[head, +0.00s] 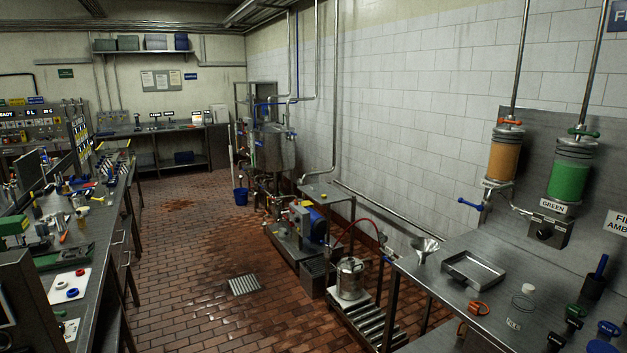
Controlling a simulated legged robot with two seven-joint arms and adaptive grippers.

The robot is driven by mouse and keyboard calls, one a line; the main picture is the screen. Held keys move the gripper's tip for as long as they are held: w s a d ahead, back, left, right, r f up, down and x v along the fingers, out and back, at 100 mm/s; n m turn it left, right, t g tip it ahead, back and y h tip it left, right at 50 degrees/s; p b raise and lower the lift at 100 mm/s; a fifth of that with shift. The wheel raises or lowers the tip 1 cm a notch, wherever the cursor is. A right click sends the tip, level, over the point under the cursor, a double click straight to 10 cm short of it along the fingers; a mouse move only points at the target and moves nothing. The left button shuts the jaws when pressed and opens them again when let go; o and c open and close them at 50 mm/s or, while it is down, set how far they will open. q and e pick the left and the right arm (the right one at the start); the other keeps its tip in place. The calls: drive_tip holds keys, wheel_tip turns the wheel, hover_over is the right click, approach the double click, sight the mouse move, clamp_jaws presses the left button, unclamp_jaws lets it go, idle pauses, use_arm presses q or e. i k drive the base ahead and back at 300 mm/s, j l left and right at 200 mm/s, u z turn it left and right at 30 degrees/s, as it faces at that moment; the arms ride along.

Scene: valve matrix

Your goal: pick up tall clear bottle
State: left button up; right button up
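I cannot make out a tall clear bottle for certain in the head view. A small clear, round-topped container (523,302) stands on the right steel bench (445,287), but it looks short. Dark items with a green top (574,312) and a blue top (608,329) are at that bench's lower right, partly cut off by the frame. Neither of my grippers is in view.
The right bench also holds a metal tray (473,270), a funnel (425,246) and an orange-handled item (478,308). Orange (505,158) and green (568,178) cylinders hang above it. The brick floor (190,245) between the benches is open, with a drain grate (244,285).

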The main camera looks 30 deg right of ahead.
sight(315, 174)
drive_tip(key=i+l+z, duration=0.3)
drive_tip(key=i+z, duration=0.25)
drive_tip(key=i, duration=0.25)
drive_tip(key=i+z, duration=0.2)
drive_tip(key=i, duration=2.1)
